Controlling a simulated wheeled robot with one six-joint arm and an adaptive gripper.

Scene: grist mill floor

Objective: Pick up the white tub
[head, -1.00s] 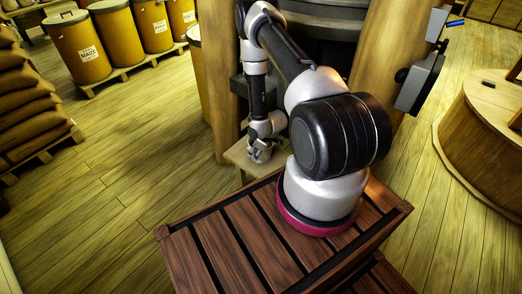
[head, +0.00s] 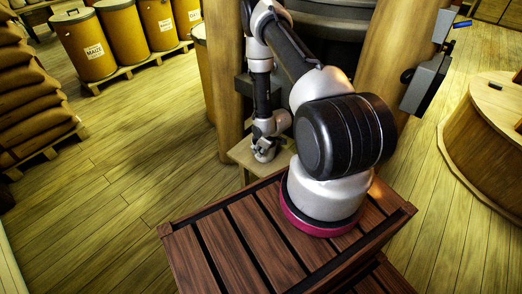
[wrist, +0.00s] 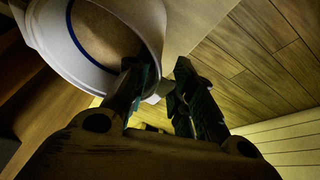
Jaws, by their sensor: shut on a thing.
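The white tub (wrist: 45,32) shows at the upper left of the wrist view, with a pale rim, a thin blue line and a brown inside; I cannot tell if that is contents. My gripper (wrist: 162,88) is shut on the tub's near wall at the rim, its two dark fingers close together there. In the head view my gripper (head: 264,151) is low over a small wooden bench (head: 243,154) in front of the mill post. The tub cannot be made out in the head view.
Brown drums (head: 84,45) stand on a pallet at the back left. Stacked sacks (head: 28,95) are at the left edge. A wooden post (head: 222,80) rises close behind my gripper. A round wooden bin (head: 487,140) stands at the right. The plank floor at left is clear.

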